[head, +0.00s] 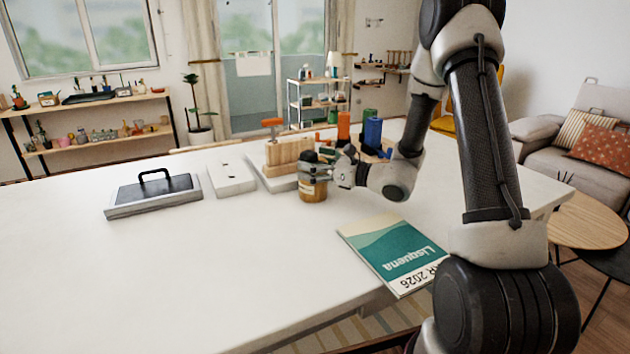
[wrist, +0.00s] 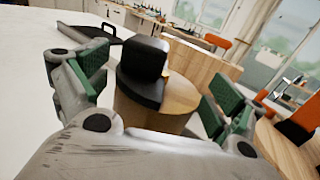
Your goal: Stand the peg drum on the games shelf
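The likely peg drum, a short round wooden drum with a black part on top (head: 313,191), stands upright on the white table. It fills the middle of the wrist view (wrist: 180,95), between the green finger pads. My gripper (head: 326,172) reaches it from the right at low height. In the wrist view my gripper (wrist: 160,98) has its fingers spread on either side of the drum, with gaps showing. The drum's lower part is hidden there by my gripper. Several shelves stand at the back; I cannot tell which is the games shelf.
On the white table (head: 200,270) are a grey tray with a black handle (head: 153,195), a white box (head: 232,176), a wooden block (head: 290,152), blue and orange cylinders, and a magazine (head: 395,252). A wooden shelf (head: 95,103) and white rack (head: 295,100) stand behind. The front left is clear.

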